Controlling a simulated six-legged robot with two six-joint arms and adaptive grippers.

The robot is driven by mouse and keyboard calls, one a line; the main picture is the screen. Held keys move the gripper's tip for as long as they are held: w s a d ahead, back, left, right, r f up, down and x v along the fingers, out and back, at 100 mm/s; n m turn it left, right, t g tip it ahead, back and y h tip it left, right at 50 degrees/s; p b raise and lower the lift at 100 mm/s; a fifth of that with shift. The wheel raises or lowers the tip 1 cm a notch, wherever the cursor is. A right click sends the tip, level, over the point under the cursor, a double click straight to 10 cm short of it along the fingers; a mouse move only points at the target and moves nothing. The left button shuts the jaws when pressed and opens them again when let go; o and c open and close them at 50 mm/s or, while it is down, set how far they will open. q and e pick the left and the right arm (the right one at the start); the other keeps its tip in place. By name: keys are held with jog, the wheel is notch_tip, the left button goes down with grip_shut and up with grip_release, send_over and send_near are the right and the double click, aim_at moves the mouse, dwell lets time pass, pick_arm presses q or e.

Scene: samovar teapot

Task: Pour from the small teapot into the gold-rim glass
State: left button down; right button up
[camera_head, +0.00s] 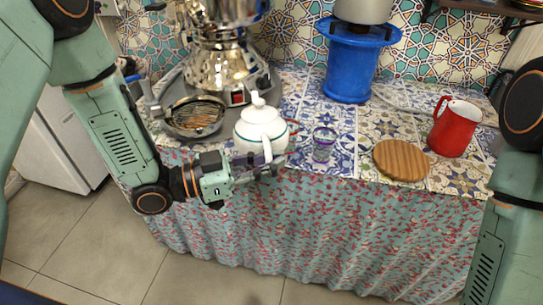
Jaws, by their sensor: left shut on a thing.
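The small teapot (256,122) is white with a lid, a dark band and a handle that faces me. It looks upright at the front edge of the tiled counter; I cannot tell whether its base touches the tiles. My left gripper (272,168) is shut on the teapot at its handle side, low and in front of the body. A small clear glass (323,146) stands on the tiles just right of the teapot, apart from it. Its rim is too small to show a gold colour clearly. My right arm shows at the right edge, but its gripper is out of view.
A silver samovar (220,65) stands behind the teapot, with a metal strainer-like dish (194,117) to the left. A round wooden board (401,160), a red jug (454,128) and a blue stand (347,72) are to the right. A patterned cloth (300,225) hangs in front.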

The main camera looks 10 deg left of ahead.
pick_arm(q)
jog(key=shift+n, duration=0.9)
jog(key=shift+w+a+r+n+p, duration=0.15)
jog(key=shift+r+n+p, duration=0.4)
jog(key=shift+r+p, duration=0.55)
jog(key=shift+w+r+n+p, duration=0.2)
jog(key=shift+r+n+p, duration=0.35)
jog(key=shift+r+p, duration=0.55)
jog(key=shift+w+a+r+n+p, duration=0.15)
jog(key=shift+r+n+p, duration=0.15)
jog(key=shift+r+p, duration=0.25)
jog(key=shift+w+r+n+p, duration=0.15)
jog(key=shift+r+n+p, duration=0.15)
jog(key=shift+r+p, duration=0.25)
dwell(3.8)
